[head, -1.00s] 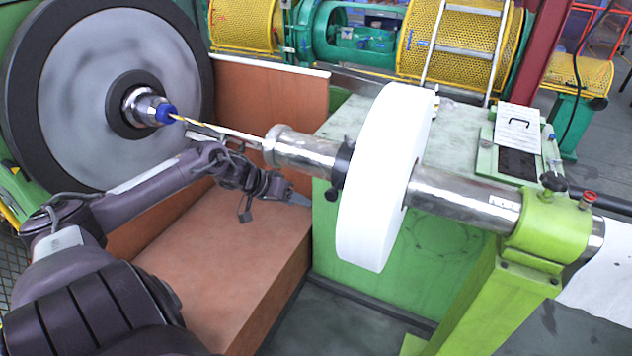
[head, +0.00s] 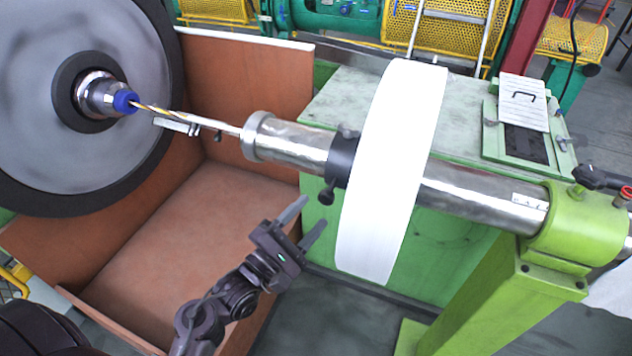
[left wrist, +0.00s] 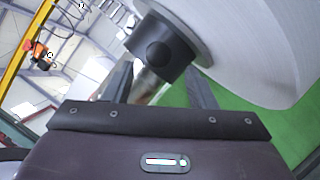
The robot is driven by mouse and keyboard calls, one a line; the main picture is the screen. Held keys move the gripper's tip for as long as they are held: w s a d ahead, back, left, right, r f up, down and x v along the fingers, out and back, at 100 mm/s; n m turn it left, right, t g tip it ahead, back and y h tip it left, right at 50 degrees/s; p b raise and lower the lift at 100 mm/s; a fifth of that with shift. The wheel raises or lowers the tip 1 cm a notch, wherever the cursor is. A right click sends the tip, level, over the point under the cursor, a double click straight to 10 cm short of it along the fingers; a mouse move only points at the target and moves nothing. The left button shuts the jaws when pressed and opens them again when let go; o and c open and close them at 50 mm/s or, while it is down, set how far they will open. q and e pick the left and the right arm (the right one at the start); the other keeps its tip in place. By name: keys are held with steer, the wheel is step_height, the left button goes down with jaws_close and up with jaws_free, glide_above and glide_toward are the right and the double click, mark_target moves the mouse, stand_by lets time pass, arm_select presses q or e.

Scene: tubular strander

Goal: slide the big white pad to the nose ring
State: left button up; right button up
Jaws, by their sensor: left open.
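The big white pad (head: 388,175) is a thick upright disc around the steel shaft (head: 480,197). A black collar (head: 341,160) with a knob (head: 327,196) sits against its left face. The nose ring (head: 257,136) appears to be the flared steel ring at the shaft's left end. My left gripper (head: 308,222) is open and empty, below the collar and left of the pad, apart from both. In the left wrist view, the fingers (left wrist: 160,85) point toward the dark collar knob (left wrist: 163,52), with the pad (left wrist: 265,45) at right. My right gripper is not in view.
A green pedestal clamp (head: 580,225) holds the shaft's right end. A green cabinet (head: 350,100) stands behind the pad. A brown open box (head: 180,230) lies below the nose. A large grey wheel (head: 60,130) with a blue-tipped hub stands at left.

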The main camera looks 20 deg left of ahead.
mark_target(341, 181)
arm_select(q)
steer(key=shift+w+d+r, duration=0.1)
steer(key=shift+w+r, duration=0.1)
steer(key=shift+r, duration=0.1)
steer(key=p+x, duration=0.2)
steer(key=x, duration=0.4)
steer(key=shift+w+d, duration=0.25)
steer(key=shift+w, duration=0.3)
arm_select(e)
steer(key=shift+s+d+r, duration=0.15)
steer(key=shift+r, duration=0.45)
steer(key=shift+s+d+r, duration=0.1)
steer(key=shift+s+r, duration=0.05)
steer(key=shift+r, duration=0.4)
arm_select(q)
jaws_close()
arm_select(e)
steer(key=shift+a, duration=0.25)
